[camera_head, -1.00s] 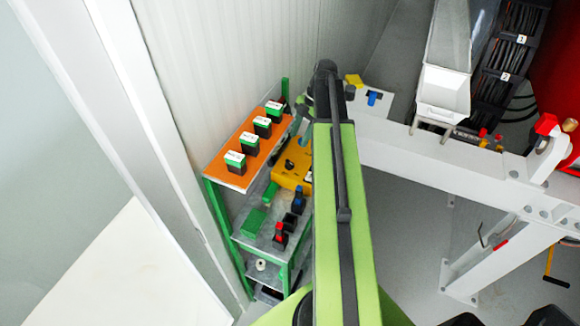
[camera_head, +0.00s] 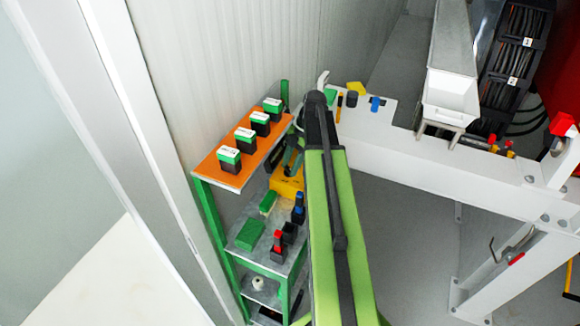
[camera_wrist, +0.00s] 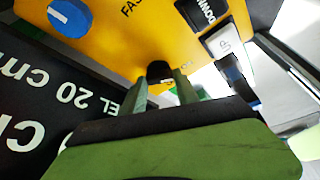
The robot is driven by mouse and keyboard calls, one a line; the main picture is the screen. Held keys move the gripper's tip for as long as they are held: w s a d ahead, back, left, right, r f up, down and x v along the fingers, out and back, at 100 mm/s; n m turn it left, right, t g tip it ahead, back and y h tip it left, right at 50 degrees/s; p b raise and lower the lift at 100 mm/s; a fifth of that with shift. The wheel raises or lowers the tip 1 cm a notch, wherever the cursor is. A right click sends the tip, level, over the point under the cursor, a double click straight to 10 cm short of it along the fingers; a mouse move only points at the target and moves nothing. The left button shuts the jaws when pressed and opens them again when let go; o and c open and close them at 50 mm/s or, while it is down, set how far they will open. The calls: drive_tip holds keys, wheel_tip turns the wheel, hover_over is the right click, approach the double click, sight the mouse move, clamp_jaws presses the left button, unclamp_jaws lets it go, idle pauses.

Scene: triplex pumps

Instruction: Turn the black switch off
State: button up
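The yellow control box (camera_head: 287,188) sits on the shelf in the head view, partly covered by my arm. In the wrist view the yellow panel (camera_wrist: 110,45) fills the top, upside down. The black switch (camera_wrist: 160,69) stands out from the panel's edge, between the two fingertips. My gripper (camera_wrist: 162,82) has its green-grey fingers apart, one on each side of the switch; whether they touch it cannot be told. In the head view my gripper (camera_head: 292,160) is at the yellow box. The switch cannot be made out there.
A blue knob (camera_wrist: 70,17) and black and white push buttons (camera_wrist: 222,38) flank the switch. An orange shelf (camera_head: 230,178) with several green-and-black blocks is at left. Red (camera_head: 278,242) and blue (camera_head: 298,208) handled tools stand below. A white frame (camera_head: 440,150) lies right.

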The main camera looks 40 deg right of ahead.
drive_tip(key=shift+s, duration=0.15)
clamp_jaws()
drive_tip(key=shift+a, duration=0.1)
drive_tip(key=shift+m, duration=0.3)
drive_tip(key=shift+s, duration=0.1)
drive_tip(key=m+t, duration=0.1)
drive_tip(key=m, duration=0.1)
drive_tip(key=m+t, duration=0.1)
drive_tip(key=m, duration=0.2)
drive_tip(key=shift+s+h, duration=0.2)
drive_tip(key=shift+h, duration=0.1)
drive_tip(key=m+t, duration=0.1)
drive_tip(key=m, duration=0.2)
drive_tip(key=m+h, duration=0.1)
drive_tip(key=m, duration=0.2)
drive_tip(key=shift+f+t+h, duration=0.1)
drive_tip(key=shift+t+h, duration=0.2)
drive_tip(key=shift+t, duration=0.1)
